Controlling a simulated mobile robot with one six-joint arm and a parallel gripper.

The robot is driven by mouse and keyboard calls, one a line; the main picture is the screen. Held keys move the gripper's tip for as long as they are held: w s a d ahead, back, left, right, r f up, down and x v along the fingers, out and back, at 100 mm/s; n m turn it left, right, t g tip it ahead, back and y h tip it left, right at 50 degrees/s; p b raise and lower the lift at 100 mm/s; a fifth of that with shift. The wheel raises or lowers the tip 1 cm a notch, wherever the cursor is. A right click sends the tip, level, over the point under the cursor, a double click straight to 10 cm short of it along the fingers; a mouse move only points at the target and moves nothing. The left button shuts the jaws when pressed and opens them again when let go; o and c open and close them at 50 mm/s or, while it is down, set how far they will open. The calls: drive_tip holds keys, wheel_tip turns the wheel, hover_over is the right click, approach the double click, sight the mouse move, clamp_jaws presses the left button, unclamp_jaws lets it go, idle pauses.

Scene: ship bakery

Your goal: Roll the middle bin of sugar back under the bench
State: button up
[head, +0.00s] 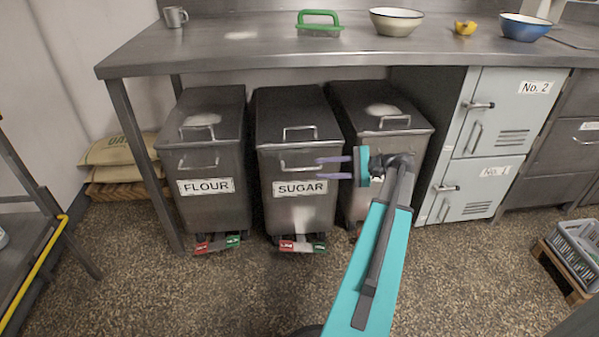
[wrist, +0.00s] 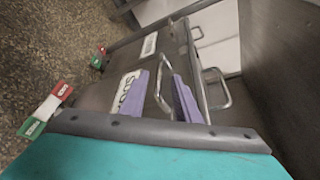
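The sugar bin (head: 305,210), a grey metal bin labelled SUGAR, stands in the middle of three bins at the front of the bench (head: 250,52). Its lid reaches back under the bench top. Its front handle (head: 283,167) is a metal bar above the label. A red and green pedal (head: 303,246) shows at its foot. My gripper (head: 318,168) points left at the right part of this handle. In the wrist view, the purple fingers (wrist: 162,80) are apart, one on each side of the bar, and are not closed on it.
The flour bin (head: 208,213) stands close on the left, and a third bin (head: 352,120) on the right, partly behind my arm. Grey lockers (head: 500,120) stand further right. A bench leg (head: 143,165) stands left of the flour bin. The floor in front is mostly clear.

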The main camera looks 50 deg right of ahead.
sight(304, 169)
drive_tip(key=shift+b+x, duration=1.4)
drive_tip(key=shift+x, duration=3.15)
clamp_jaws()
